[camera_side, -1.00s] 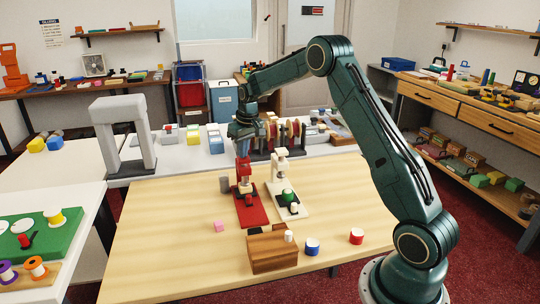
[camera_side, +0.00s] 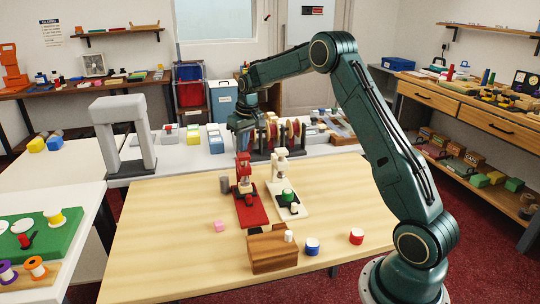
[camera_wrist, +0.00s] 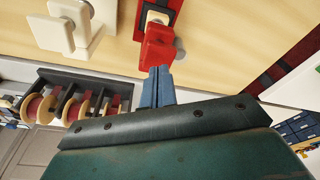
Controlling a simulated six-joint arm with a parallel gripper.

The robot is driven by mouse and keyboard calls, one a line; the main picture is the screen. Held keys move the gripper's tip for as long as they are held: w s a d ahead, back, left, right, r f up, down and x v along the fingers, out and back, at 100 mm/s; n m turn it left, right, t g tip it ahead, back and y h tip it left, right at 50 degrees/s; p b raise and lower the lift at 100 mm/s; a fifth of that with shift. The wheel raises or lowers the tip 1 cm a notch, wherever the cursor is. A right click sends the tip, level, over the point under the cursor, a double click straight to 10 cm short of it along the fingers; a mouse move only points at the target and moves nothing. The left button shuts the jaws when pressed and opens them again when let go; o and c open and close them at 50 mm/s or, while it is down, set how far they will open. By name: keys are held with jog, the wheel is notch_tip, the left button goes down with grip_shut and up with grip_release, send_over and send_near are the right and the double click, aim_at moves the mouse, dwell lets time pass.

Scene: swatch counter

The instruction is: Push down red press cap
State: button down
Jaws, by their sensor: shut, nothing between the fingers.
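The red press (camera_side: 251,211) stands on the wooden table, with its red cap (camera_side: 243,158) at the top of its upright. In the wrist view the red cap (camera_wrist: 159,48) lies just beyond my fingertips. My gripper (camera_side: 242,146) is above the red press, at its far side. In the wrist view my blue fingers (camera_wrist: 160,70) are together, with nothing between them. Their tips overlap the near edge of the cap in that picture; I cannot tell whether they touch it. A cream press (camera_side: 283,187) stands close on the right, and also shows in the wrist view (camera_wrist: 70,25).
A rack of spools (camera_side: 290,135) stands behind the presses. A grey cylinder (camera_side: 224,184) is left of the red press.

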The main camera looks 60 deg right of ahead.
jog(key=shift+r, duration=2.65)
jog(key=s+a+r+n+t, duration=0.1)
jog(key=s+a+r+t, duration=0.1)
jog(key=s+a+r, duration=1.15)
jog(key=s+a+f, duration=0.2)
jog(key=s+a, duration=0.1)
jog(key=s, duration=0.4)
jog(key=s+a+f+n+t, duration=0.1)
jog(key=s+a+f, duration=0.1)
jog(key=s, duration=0.6)
jog(key=s+a+f+n, duration=0.1)
jog(key=s+a, duration=0.3)
jog(key=s, duration=0.3)
jog(key=shift+s+a+f+y, duration=0.2)
jog(key=shift+s+f+y, duration=0.1)
jog(key=shift+f, duration=0.1)
